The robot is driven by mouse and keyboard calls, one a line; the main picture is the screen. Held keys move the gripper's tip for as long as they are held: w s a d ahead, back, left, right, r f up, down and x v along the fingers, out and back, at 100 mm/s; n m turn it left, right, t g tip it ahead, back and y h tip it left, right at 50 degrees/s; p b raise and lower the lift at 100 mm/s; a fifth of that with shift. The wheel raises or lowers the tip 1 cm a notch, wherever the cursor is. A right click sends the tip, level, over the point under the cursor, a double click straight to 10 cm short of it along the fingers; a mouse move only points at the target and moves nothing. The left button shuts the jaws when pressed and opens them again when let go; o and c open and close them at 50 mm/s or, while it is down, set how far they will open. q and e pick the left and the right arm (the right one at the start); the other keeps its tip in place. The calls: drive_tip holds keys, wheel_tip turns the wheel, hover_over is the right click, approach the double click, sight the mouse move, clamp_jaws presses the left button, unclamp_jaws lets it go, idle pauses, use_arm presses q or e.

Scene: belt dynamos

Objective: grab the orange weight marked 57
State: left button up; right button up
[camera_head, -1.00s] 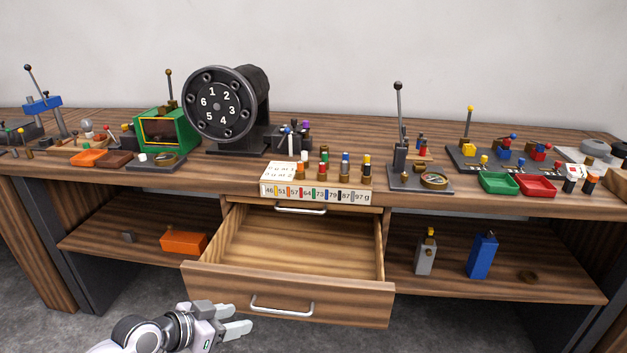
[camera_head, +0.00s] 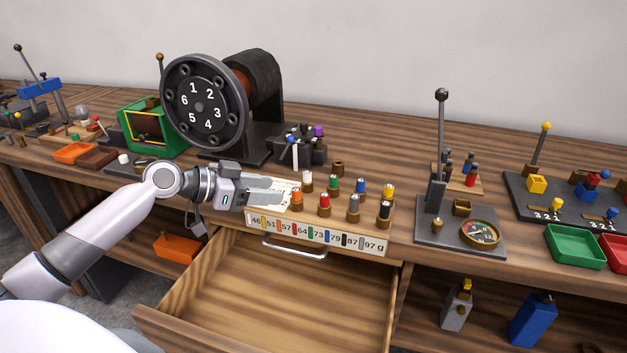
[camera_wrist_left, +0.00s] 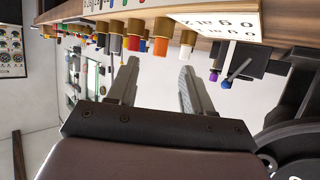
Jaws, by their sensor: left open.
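The orange-topped weight (camera_head: 296,200) stands upright on the rack at the front of the bench; I cannot read a number on it. It also shows in the left wrist view (camera_wrist_left: 161,38), where the scene appears upside down. My left gripper (camera_head: 280,192) is open and empty, its fingers pointing right, just left of the orange weight. In the left wrist view the two fingers (camera_wrist_left: 158,72) are spread apart, with the orange weight beyond their tips. The white-topped weight (camera_head: 306,180) stands just behind the orange one. My right gripper is out of view.
Red (camera_head: 324,203), green (camera_head: 333,186) and blue (camera_head: 361,189) weights stand close by on the right. A number strip (camera_head: 318,233) runs along the rack's front. An open drawer (camera_head: 270,300) juts out below. The dial machine (camera_head: 200,105) stands behind the arm.

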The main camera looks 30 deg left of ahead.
sight(295, 189)
use_arm(q)
drive_tip(key=shift+r+p+x, duration=0.2)
drive_tip(key=shift+p+x, duration=0.15)
drive_tip(key=shift+x, duration=0.85)
drive_tip(key=p+x, duration=0.1)
drive_tip(key=x, duration=0.3)
drive_tip(key=shift+w+r, duration=0.1)
drive_tip(key=shift+w, duration=0.05)
drive_tip(key=shift+w+d+f, duration=0.3)
drive_tip(key=shift+w, duration=0.1)
clamp_jaws()
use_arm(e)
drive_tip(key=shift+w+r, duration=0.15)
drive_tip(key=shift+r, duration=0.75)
